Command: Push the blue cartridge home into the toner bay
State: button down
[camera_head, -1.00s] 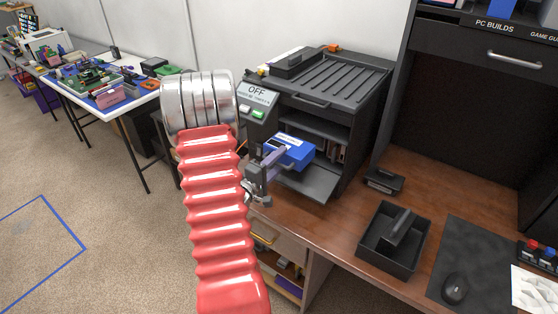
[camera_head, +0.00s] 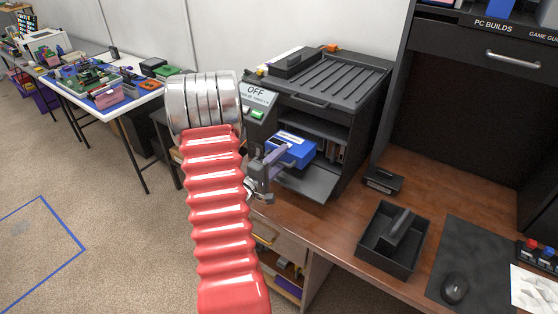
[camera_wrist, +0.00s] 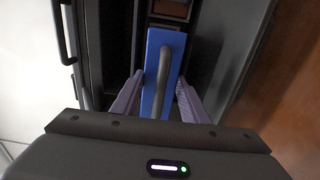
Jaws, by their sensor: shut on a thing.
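The blue cartridge (camera_head: 293,149) is at the open front of the black printer, partly inside the toner bay (camera_head: 325,131). Its outer end sticks out above the lowered front flap (camera_head: 312,184). In the wrist view the cartridge (camera_wrist: 153,62) is a narrow blue block with a grey handle (camera_wrist: 163,78) along it. My gripper (camera_head: 272,157) is at its outer end, with a purple finger on either side in the wrist view (camera_wrist: 160,85). It is shut on the cartridge. The cartridge's inner end and the back of the bay are hidden.
The printer has a panel reading OFF (camera_head: 257,92) and a green button (camera_head: 258,114). A black tray (camera_head: 375,262), a small black block (camera_head: 384,180) and a mouse (camera_head: 454,288) are on the wooden desk (camera_head: 345,215). Bare desk lies between the flap and the tray.

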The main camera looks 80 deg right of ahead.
jog(key=shift+x, duration=1.25)
jog(key=shift+x, duration=3.25)
dwell(0.3)
jog(key=c, duration=1)
grip_release()
jog(key=shift+o, duration=0.6)
jog(key=shift+f, duration=0.45)
jog(key=shift+a, duration=0.1)
jog(key=shift+v, duration=3.9)
jog(key=shift+r, duration=0.1)
